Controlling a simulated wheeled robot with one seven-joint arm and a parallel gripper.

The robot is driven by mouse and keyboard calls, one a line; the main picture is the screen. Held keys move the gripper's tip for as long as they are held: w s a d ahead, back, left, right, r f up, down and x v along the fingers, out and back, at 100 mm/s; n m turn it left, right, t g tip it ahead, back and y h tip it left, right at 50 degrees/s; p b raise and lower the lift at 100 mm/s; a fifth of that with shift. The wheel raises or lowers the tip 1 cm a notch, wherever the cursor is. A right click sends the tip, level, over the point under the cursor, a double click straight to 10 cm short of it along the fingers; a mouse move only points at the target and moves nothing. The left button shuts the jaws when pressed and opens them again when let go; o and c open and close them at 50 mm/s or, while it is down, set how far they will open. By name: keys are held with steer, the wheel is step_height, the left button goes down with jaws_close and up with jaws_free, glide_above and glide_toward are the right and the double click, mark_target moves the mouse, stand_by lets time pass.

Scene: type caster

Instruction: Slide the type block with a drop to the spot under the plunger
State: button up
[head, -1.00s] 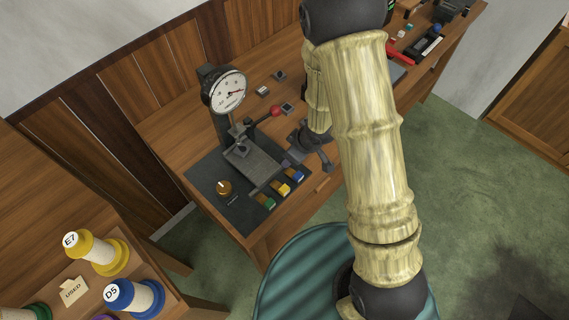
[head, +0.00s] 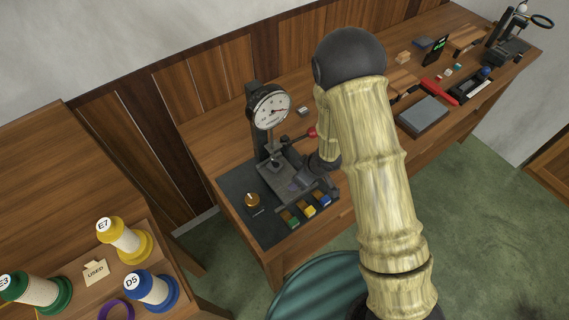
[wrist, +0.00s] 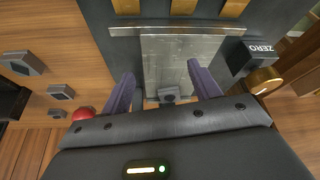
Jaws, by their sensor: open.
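The gauge stand (head: 270,107) with its round dial is at the near end of the bench, its plunger column above a steel plate (wrist: 180,55). A small grey type block (wrist: 168,95) shows at the plate's near end in the wrist view; a small block also shows below the dial in the head view (head: 276,159). I cannot read any mark on it or tell whether it touches the plunger. My gripper (wrist: 163,87) is open, its two dark fingers apart on either side of the block. In the head view my gripper (head: 303,182) is low over the plate, partly hidden.
Several grey type blocks lie on the bench, one of them here (wrist: 24,64), marks unreadable. A red lever knob (wrist: 82,113) is close to my gripper. A ZERO box (wrist: 262,57) with a brass knob (head: 252,199) is beside the plate. Green, yellow and blue pieces (head: 308,210) line the front.

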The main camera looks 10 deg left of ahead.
mark_target(279, 168)
steer(key=w+a+p, duration=0.1)
steer(key=a, duration=0.1)
steer(key=w+a+p, duration=0.1)
steer(key=a, duration=0.1)
steer(key=w+a+p, duration=0.1)
steer(key=a, duration=0.1)
steer(key=shift+w+a+f+p, duration=0.1)
steer(key=shift+a+f+p, duration=0.05)
steer(key=shift+a+p, duration=0.25)
steer(key=shift+w+f, duration=0.1)
steer(key=shift+f, duration=0.3)
steer(key=c, duration=0.9)
steer(key=o, duration=0.9)
steer(key=shift+r, duration=0.1)
